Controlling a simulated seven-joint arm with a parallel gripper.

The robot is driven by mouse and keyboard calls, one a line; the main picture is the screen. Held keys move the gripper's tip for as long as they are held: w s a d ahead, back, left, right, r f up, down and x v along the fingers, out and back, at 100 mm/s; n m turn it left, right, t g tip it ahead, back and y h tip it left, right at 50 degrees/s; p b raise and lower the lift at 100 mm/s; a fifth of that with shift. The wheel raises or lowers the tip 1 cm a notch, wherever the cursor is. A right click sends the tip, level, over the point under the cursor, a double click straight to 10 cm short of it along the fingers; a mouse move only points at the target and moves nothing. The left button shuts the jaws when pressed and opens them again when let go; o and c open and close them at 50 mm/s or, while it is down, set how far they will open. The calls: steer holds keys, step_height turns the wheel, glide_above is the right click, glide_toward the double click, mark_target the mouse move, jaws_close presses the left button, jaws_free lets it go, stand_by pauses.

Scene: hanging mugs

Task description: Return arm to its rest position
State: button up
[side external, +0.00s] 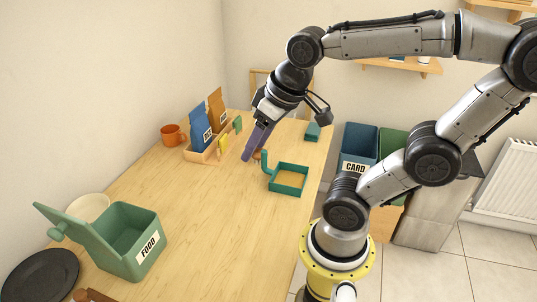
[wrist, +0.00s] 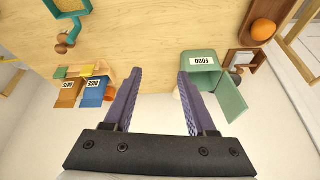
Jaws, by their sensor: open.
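My gripper (side external: 249,157) hangs over the wooden table, its purple fingers tilted down and to the left. In the wrist view the two fingers (wrist: 160,73) are wide apart with nothing between them. In the side view they appear left of a green square frame with an upright post (side external: 288,180); its height above the table is hard to judge. A small brown object (side external: 259,153) shows beside the post, partly hidden by my gripper. An orange mug (side external: 172,134) stands at the table's left back edge, apart from my gripper.
A wooden tray (side external: 207,155) holds a blue bag (side external: 202,133) and a brown bag (side external: 217,108). A green FOOD bin (side external: 130,240) stands open at the front left, near a black plate (side external: 40,278). A blue CARD bin (side external: 360,148) stands beyond the table's right edge. The table's middle is clear.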

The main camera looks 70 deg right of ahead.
steer(key=s+a+n, duration=0.1)
steer(key=s+a+f+n, duration=0.1)
steer(key=s, duration=0.1)
steer(key=shift+s+a+t+y, duration=0.1)
steer(key=shift+t+y, duration=0.2)
steer(key=shift+o, duration=0.3)
